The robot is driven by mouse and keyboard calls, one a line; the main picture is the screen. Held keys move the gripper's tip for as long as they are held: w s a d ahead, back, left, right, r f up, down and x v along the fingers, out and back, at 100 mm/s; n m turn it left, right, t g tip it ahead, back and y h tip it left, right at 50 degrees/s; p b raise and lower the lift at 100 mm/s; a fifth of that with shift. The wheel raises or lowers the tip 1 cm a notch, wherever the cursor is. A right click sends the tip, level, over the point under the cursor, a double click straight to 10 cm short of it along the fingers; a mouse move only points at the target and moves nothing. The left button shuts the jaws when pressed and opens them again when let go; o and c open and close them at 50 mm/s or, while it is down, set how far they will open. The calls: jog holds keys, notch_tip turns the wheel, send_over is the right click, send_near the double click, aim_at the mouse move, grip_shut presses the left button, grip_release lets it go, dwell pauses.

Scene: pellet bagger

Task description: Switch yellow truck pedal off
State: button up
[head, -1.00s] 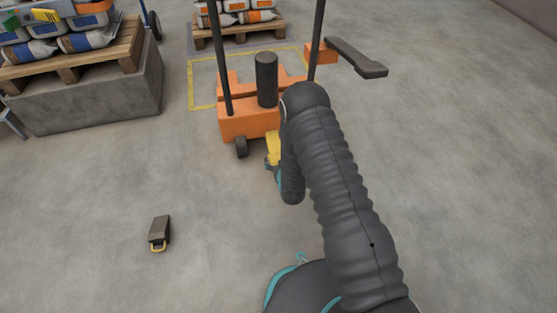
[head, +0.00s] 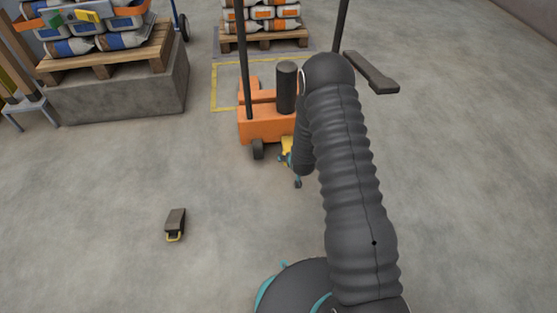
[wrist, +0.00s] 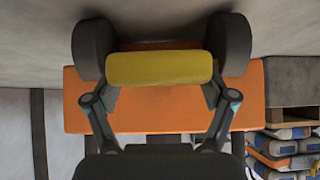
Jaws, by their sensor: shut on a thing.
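The yellow pedal (wrist: 160,68) sits low on the orange pallet truck (wrist: 190,110). In the wrist view it lies level as a wide, rounded yellow bar. My gripper (wrist: 160,78) is shut on it, one finger at each end of the bar. In the head view a small patch of the yellow pedal (head: 287,143) shows at the near right of the orange truck (head: 262,122). My gripper (head: 289,160) is there too, mostly hidden behind my dark ribbed arm. The wrist view does not clearly show whether the pedal is up or down.
A dark wedge with a yellow loop (head: 175,224) lies on the floor at left. A pallet of bags (head: 100,60) rests on a concrete block at upper left. Another loaded pallet (head: 265,42) stands behind the truck. The floor between is clear.

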jog(key=shift+w+r, duration=0.3)
jog(key=shift+r, duration=0.4)
jog(key=shift+w+r, duration=0.3)
jog(key=shift+r, duration=0.4)
jog(key=o, duration=1.5)
jog(key=shift+r, duration=0.1)
jog(key=shift+s, duration=0.1)
jog(key=v, duration=1.1)
jog(key=shift+s+r, duration=0.2)
jog(key=shift+s, duration=0.2)
jog(key=shift+f, duration=0.1)
